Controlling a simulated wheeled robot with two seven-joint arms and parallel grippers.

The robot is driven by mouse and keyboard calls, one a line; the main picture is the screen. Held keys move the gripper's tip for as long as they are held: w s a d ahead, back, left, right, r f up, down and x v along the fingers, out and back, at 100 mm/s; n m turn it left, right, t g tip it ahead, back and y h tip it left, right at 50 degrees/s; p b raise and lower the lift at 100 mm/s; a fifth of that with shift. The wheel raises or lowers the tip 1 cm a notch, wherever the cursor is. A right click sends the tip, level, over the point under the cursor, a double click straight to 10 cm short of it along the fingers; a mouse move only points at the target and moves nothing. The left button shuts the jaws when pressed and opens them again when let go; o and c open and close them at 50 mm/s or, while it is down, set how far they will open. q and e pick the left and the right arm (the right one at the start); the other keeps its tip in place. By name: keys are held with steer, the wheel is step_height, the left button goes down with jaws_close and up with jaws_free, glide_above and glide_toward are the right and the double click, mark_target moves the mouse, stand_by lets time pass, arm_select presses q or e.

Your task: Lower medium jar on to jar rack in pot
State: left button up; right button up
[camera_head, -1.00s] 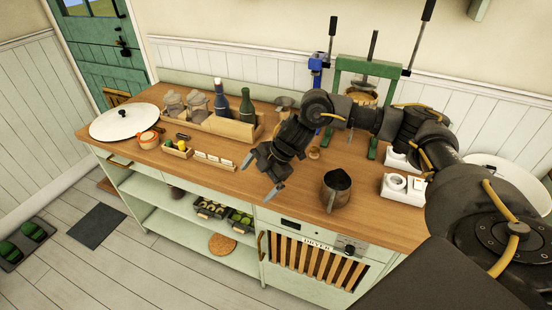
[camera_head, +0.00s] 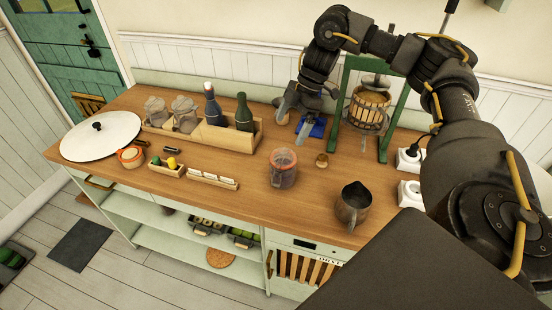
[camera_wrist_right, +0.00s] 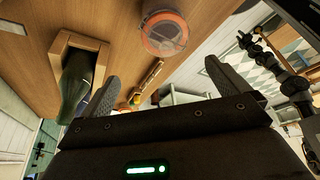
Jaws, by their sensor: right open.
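A clear glass jar with an orange-red ring at its top (camera_head: 284,168) stands upright near the middle of the wooden counter. It also shows in the right wrist view (camera_wrist_right: 165,33), beyond my fingers and apart from them. I cannot make out the pot or the jar rack.
A wooden crate (camera_head: 218,138) with two bottles stands left of my right gripper. Two more glass jars (camera_head: 170,114) are behind, at the left. A green-framed press (camera_head: 384,150), metal jug (camera_head: 352,207) and white sockets (camera_head: 408,160) are at the right. A white lid (camera_head: 88,142) lies far left.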

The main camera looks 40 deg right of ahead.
mark_target(284, 150)
steer(key=shift+s+a+f, duration=0.2)
steer(key=shift+a+f, duration=0.1)
steer(key=shift+f, duration=0.05)
steer(key=shift+s+a+f+b, duration=0.15)
steer(key=shift+f+b, duration=0.15)
steer(key=shift+f, duration=0.3)
steer(key=shift+s+a+f+b, duration=0.1)
steer(key=shift+f+b, duration=0.2)
steer(key=shift+f, duration=0.3)
steer(key=shift+x, duration=0.95)
steer(key=shift+w, duration=0.25)
steer(key=shift+s+a+f, duration=0.1)
steer(key=shift+f, duration=0.05)
steer(key=x, duration=0.4)
steer(key=shift+s+b, duration=0.25)
steer(key=shift+b, duration=0.1)
steer(key=shift+a+f, duration=0.2)
steer(key=shift+f, duration=0.3)
arm_select(q)
steer(key=s+f, duration=0.2)
steer(key=s, duration=0.1)
steer(key=shift+s+a, duration=0.1)
arm_select(e)
steer(key=shift+c, duration=0.4)
